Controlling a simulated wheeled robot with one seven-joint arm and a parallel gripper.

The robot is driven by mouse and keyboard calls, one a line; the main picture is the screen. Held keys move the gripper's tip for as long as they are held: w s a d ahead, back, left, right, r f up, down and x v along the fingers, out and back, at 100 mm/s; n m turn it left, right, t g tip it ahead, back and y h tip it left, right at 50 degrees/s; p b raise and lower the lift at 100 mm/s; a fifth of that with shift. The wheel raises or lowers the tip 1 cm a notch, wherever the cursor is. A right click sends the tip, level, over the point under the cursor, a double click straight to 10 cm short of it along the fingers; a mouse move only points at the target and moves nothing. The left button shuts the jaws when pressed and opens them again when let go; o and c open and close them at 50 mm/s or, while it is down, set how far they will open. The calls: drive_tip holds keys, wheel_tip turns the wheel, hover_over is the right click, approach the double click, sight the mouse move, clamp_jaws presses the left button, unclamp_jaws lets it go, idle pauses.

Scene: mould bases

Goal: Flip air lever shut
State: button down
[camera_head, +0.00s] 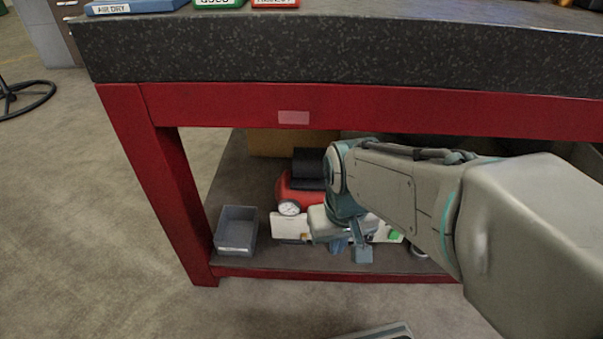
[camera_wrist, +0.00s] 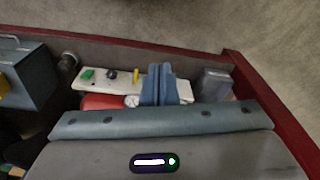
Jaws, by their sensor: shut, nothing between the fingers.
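A white panel (camera_head: 291,226) lies on the low shelf in front of a red compressor (camera_head: 284,190) with a round gauge (camera_head: 289,208). In the wrist view the panel (camera_wrist: 117,80) carries a green block (camera_wrist: 87,74), a dark knob (camera_wrist: 111,74) and a small yellow part (camera_wrist: 136,75), perhaps the air lever. Its position is too small to read. My gripper (camera_head: 352,253) is shut and empty, over the panel's front. In the wrist view my gripper (camera_wrist: 159,70) covers part of the panel, just right of the yellow part. I cannot tell whether it touches anything.
A grey bin (camera_head: 236,230) stands left on the shelf. The red table frame (camera_head: 170,165) and thick dark top (camera_head: 330,50) enclose the space above and beside my arm. A blue-grey box (camera_wrist: 25,75) stands at the wrist view's left. Floor in front is mostly clear.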

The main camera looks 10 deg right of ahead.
drive_tip(key=shift+w+a, duration=0.25)
drive_tip(key=shift+w, duration=0.1)
drive_tip(key=shift+d, duration=0.1)
drive_tip(key=w+d+f+m+t+y+p, duration=0.1)
drive_tip(key=w+d+f+m+t+y, duration=0.1)
drive_tip(key=d+f, duration=0.5)
drive_tip(key=w+d+f+m+t+y+p, duration=0.2)
drive_tip(key=d+f+m+t, duration=0.4)
drive_tip(key=f, duration=0.6)
drive_tip(key=w+d+f+m+t+y+p, duration=0.2)
drive_tip(key=w+d+f+m+t+y, duration=0.1)
drive_tip(key=d+f, duration=0.6)
drive_tip(key=m+t+y, duration=0.1)
drive_tip(key=t+y, duration=0.1)
drive_tip(key=t, duration=0.1)
drive_tip(key=shift+w+d+f, duration=0.25)
drive_tip(key=shift+w+f, duration=0.1)
drive_tip(key=shift+w, duration=0.05)
